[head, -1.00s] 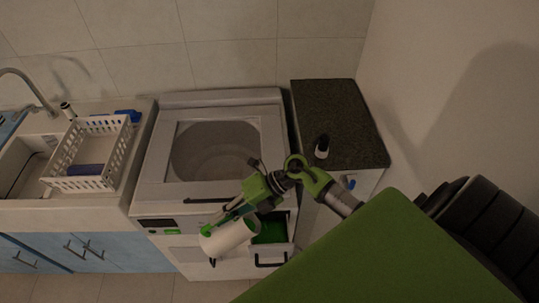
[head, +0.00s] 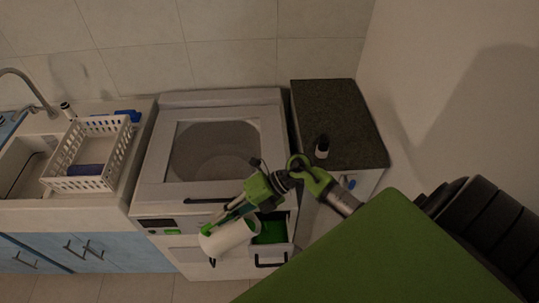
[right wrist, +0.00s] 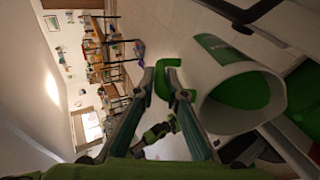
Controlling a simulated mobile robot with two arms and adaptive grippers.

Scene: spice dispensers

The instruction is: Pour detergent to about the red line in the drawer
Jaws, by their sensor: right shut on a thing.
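A white container (head: 226,238) is tipped over on its side in front of the washing machine. My right gripper (head: 212,229) is shut on it. In the right wrist view the open mouth of the container (right wrist: 220,114) shows green detergent (right wrist: 245,92) inside, and the fingers (right wrist: 166,82) are beside its wall. The pulled-out drawer (head: 290,228) is just right of the container in the head view, with green detergent (head: 270,233) in it. I cannot make out a red line or a falling stream. My left gripper is in neither view.
A white basket (head: 112,158) sits by the sink at left. Floor shows in front.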

